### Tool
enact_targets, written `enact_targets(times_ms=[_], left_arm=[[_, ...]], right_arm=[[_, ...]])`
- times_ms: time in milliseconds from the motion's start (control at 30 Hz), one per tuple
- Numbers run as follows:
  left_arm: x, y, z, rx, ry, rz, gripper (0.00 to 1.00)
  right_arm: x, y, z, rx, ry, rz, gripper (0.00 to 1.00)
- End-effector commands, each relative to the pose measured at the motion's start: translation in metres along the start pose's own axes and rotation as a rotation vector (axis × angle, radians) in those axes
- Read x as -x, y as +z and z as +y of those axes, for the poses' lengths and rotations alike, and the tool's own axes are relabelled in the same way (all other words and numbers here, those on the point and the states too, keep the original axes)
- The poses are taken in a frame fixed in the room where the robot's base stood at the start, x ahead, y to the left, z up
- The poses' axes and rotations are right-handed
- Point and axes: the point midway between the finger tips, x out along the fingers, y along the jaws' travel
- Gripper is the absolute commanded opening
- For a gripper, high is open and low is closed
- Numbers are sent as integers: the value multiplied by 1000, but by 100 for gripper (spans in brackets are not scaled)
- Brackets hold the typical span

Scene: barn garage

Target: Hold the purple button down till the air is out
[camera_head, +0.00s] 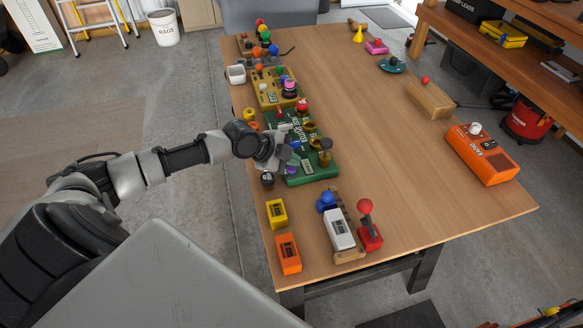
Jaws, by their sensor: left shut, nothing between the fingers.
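A green board (318,173) with several knobs and buttons lies on the wooden table, left of the middle. A small purple button (291,170) shows at its near left part. My left arm reaches in from the left, and my left gripper (281,160) is shut and empty over the board's left edge, close by the purple button. I cannot tell whether the fingertips touch the button or whether it is pressed in. The gripper hides part of the board. My right gripper is not in view.
A yellow board (266,98) with coloured knobs lies beyond the green one. Yellow (276,213) and orange (288,254) boxes, a white box (339,229) and a red-knobbed lever (367,226) stand nearer. An orange radio (481,154) is at the right. The table's middle right is clear.

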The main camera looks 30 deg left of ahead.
Motion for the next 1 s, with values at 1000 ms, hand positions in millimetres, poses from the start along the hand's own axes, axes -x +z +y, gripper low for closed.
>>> enact_targets(times_ms=[1000], left_arm=[[-8, 5, 6, 0, 1, 0, 0]], right_arm=[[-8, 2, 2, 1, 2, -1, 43]])
